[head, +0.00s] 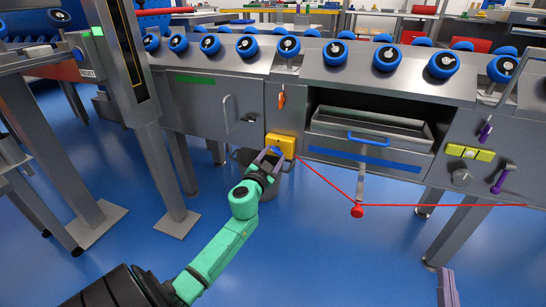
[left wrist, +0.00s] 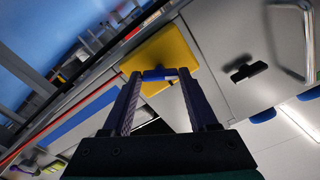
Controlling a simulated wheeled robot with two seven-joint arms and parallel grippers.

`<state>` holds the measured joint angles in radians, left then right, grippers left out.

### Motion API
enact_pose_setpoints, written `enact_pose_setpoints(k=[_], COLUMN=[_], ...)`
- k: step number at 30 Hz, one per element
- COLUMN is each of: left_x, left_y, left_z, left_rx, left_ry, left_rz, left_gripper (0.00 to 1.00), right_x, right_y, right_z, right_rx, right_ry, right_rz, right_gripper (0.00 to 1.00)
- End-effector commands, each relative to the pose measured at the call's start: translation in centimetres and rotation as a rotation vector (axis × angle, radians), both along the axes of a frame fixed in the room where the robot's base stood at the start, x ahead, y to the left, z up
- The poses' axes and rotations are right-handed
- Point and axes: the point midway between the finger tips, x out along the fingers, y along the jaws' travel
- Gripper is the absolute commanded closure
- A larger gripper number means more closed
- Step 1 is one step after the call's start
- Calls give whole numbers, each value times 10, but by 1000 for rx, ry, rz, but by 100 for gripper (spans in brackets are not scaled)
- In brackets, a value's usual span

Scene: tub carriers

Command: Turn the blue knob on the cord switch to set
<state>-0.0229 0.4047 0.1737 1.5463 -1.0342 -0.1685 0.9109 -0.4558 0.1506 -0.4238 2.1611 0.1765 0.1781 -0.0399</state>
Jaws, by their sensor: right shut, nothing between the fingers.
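The cord switch is a yellow box (head: 282,143) on the front of the grey machine, just left of its open bay. It also shows in the left wrist view (left wrist: 168,55). Its blue knob (left wrist: 158,74) lies between the tips of my left gripper (left wrist: 160,76), which look closed against both its sides. In the head view my left gripper (head: 271,157) reaches the box's lower left and hides most of the knob. The knob's pointing direction and any set marking cannot be read. My right gripper (head: 447,288) is shut and empty, low at the right.
A red cord (head: 325,180) runs from the box to a red ball (head: 357,211), then right. A drawer with a blue handle (head: 367,139) sits in the bay. An orange lever (head: 281,97) is above the box. The blue floor in front is clear.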

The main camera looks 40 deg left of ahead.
Motion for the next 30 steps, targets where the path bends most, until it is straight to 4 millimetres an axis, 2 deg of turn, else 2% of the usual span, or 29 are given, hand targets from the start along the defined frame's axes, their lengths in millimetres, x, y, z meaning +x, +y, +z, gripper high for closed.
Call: enact_pose_setpoints(k=[14,30], left_x=[0,0], left_y=[0,0], left_z=[-1,0], left_rx=[91,526], left_ry=[32,185], left_rz=[-1,-2], left_gripper=[96,96], right_x=[0,-1], right_y=[0,1], right_z=[-1,-5], right_rx=[0,-2], right_ry=[2,14], right_rz=[1,2], right_gripper=[100,100])
